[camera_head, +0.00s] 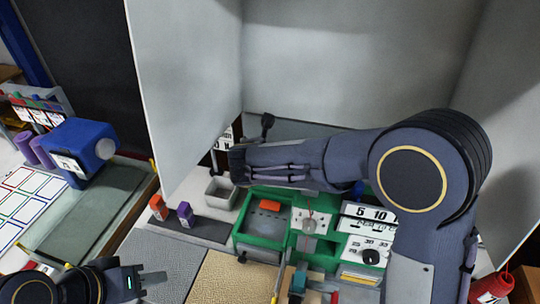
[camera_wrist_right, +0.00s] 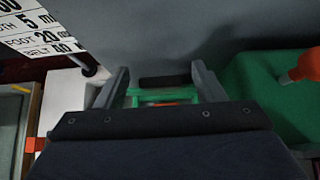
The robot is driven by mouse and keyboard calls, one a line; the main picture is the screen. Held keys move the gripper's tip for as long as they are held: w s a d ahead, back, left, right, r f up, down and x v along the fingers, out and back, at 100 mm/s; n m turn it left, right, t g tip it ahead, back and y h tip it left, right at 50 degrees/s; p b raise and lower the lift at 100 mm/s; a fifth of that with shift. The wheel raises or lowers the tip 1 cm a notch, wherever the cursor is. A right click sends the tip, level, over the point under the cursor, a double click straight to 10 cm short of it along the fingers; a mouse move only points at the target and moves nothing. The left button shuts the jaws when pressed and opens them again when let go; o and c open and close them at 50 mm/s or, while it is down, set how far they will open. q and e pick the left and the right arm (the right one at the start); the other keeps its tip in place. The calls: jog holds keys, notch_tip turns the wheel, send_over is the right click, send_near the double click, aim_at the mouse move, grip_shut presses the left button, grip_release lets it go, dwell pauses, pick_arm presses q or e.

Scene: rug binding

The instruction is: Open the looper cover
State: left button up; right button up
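The green machine (camera_head: 242,243) stands in the middle of the head view, with an orange piece (camera_head: 270,205) in its recessed left part. I cannot tell which part is the looper cover. My right arm reaches across above the machine. Its gripper (camera_head: 238,165) is at the machine's back left corner. In the right wrist view my right gripper (camera_wrist_right: 163,85) has its two fingers apart, with a green bar (camera_wrist_right: 160,92) and a bit of orange visible between and beyond them. I cannot tell if they touch. My left gripper (camera_head: 153,280) is low at the left, away from the machine.
Grey panels (camera_head: 340,60) enclose the back. A grey bin (camera_head: 220,191) and orange and purple spools (camera_head: 184,212) stand left of the machine. A blue device (camera_head: 85,145) is further left. A red spool (camera_head: 490,288) is at lower right. Grey and tan mats (camera_head: 165,262) lie in front.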

jog(key=shift+f, duration=0.1)
jog(key=b+v, duration=0.1)
jog(key=v, duration=0.7)
jog(key=shift+f, duration=0.1)
dwell(0.4)
